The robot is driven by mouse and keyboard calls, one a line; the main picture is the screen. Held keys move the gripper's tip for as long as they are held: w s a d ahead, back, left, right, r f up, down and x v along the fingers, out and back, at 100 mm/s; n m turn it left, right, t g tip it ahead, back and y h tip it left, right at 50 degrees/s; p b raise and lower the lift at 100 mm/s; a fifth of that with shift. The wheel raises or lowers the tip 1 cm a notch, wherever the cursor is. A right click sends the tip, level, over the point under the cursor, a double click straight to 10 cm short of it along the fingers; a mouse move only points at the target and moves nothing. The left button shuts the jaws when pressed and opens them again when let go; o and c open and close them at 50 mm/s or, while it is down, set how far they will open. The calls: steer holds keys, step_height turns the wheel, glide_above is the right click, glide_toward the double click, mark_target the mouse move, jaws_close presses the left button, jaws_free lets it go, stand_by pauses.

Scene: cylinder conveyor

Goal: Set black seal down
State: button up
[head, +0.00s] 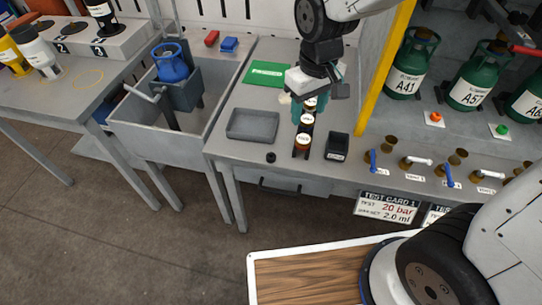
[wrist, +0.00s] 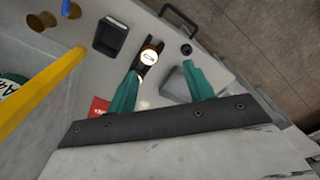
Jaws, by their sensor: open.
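The black seal (head: 271,157) is a small dark ring lying on the grey bench near its front edge, in front of the grey tray. It also shows in the wrist view (wrist: 186,49), near the bench edge. My gripper (head: 309,113) has two teal fingers, which stand apart over the row of bottles in the head view. In the wrist view my gripper (wrist: 162,70) is open, with nothing visible held between the fingers. The seal lies beyond the fingertips there, apart from them. The fingers partly hide the bottles in the head view.
A dark rack of white-capped brown bottles (head: 303,139) stands right of the seal. The grey tray (head: 252,124) and a black box (head: 337,146) are close by. A yellow post (head: 384,66) rises at the right. A sink (head: 160,115) is left.

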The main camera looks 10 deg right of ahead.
steer(key=n, duration=0.2)
glide_above(271, 156)
step_height(271, 156, down, 10)
steer(key=shift+s+d+f, duration=0.1)
steer(key=shift+f, duration=0.15)
steer(key=f, duration=0.7)
steer(key=shift+w+f, duration=0.2)
steer(key=shift+f, duration=0.2)
steer(key=shift+c, duration=0.3)
steer(key=c, duration=1.1)
steer(key=shift+o, duration=0.2)
